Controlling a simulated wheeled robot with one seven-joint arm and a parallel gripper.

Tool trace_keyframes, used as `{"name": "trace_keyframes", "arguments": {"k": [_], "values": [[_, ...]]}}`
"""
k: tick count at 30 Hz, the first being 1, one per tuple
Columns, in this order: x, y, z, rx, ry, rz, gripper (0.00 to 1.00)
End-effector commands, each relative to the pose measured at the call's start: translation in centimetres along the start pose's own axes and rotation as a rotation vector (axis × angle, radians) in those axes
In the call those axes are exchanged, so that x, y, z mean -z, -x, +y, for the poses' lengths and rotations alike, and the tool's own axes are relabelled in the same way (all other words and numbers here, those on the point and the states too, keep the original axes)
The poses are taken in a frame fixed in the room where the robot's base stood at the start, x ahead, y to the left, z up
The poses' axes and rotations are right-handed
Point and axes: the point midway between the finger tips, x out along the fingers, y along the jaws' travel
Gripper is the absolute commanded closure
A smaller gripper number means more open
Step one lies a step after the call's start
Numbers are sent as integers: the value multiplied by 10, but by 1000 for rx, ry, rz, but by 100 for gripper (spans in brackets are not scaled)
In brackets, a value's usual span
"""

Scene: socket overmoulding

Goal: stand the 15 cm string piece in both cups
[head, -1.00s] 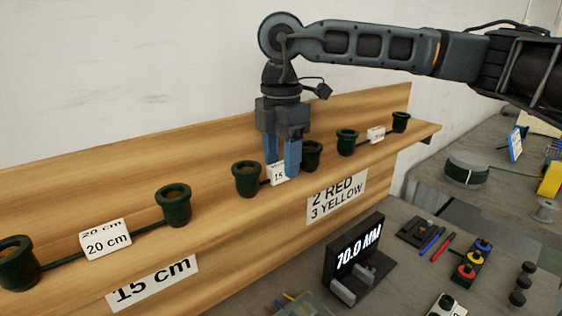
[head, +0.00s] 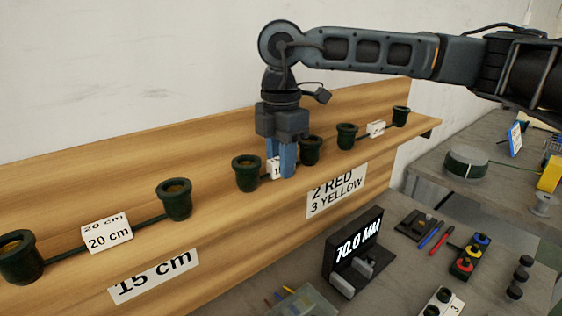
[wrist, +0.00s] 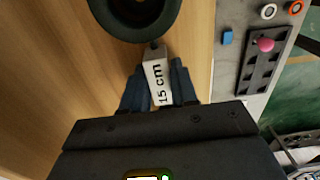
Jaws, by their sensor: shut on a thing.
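My gripper (head: 281,172) points down at the wooden shelf, its blue fingers shut on the white 15 cm tag (head: 274,168) of the string piece. In the wrist view the tag (wrist: 157,76) sits between the fingertips, with a short dark stub of cable at its far end. A dark green cup (head: 247,174) stands left of the gripper and another (head: 311,151) just right of it. The wrist view shows one cup (wrist: 137,12) beyond the tag. The fingers hide much of the piece, and I cannot tell how its ends sit in the cups.
A 20 cm piece's tag (head: 107,233) lies between two more cups at the left. Another tag (head: 376,129) lies between cups at the right. The shelf (head: 225,212) carries paper labels on its front. Below is a bench with a 70.0 MM display (head: 354,250) and small parts.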

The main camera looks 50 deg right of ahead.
Motion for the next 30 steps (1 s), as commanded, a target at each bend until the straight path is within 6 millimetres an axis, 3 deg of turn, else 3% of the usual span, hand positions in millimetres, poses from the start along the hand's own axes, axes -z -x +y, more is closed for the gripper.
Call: {"name": "trace_keyframes", "arguments": {"k": [11,16,20,30], "values": [[0,4,0,-2,0,-1,100],[-1,18,1,-3,0,-3,100],[0,41,1,-5,0,-4,100],[-69,84,-35,-3,-5,-2,100]]}}
